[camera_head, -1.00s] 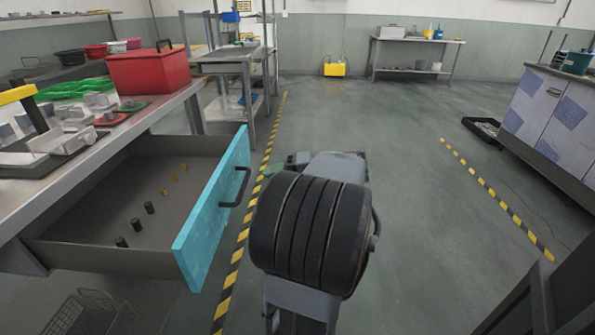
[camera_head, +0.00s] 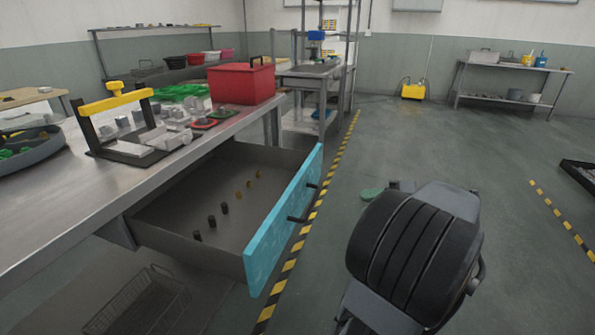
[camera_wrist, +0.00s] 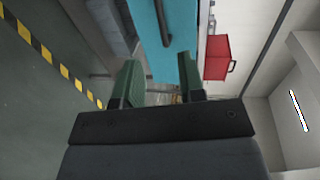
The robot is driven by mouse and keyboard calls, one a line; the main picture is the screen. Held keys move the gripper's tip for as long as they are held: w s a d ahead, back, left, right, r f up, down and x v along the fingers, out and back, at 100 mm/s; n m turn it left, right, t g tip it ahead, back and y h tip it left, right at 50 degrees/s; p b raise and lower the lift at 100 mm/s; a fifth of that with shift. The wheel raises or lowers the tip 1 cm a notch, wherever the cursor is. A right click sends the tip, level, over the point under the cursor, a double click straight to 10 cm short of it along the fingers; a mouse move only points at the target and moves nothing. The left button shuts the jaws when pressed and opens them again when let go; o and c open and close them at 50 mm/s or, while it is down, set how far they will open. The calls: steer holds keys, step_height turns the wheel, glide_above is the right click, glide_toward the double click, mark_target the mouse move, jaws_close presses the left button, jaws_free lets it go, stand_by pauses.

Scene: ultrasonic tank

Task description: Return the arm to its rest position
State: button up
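My arm (camera_head: 415,255) is folded in front of my body, over the floor to the right of the open drawer. My gripper (camera_wrist: 158,88) shows in the wrist view with its two green fingers apart and nothing held between them. In the head view most of the gripper is hidden behind the arm; a green part (camera_head: 372,194) shows past it. The drawer's blue front (camera_head: 285,220) is to the left of the arm, apart from it. It also shows beyond the fingers in the wrist view (camera_wrist: 178,50).
The pulled-out drawer (camera_head: 185,232) holds several small dark and yellow pieces. A wire basket (camera_head: 140,300) is below the drawer.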

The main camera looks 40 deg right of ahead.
steer(key=w+a+r+n+g+h+p, duration=0.1)
steer(key=w+a+r+n+g+p, duration=0.25)
steer(key=a+p, duration=0.5)
steer(key=w+a+r+n+g+p, duration=0.1)
steer(key=w+a+r+g+p, duration=0.2)
steer(key=a+r+g+p, duration=0.45)
steer(key=s+a+r+n+t+h+p, duration=0.1)
steer(key=a+r+n+h+p, duration=0.6)
steer(key=a+p, duration=0.5)
steer(key=r+p, duration=0.1)
steer(key=p, duration=0.1)
steer(key=shift+s+a+t+p, duration=0.25)
steer(key=shift+s+t+p, duration=0.05)
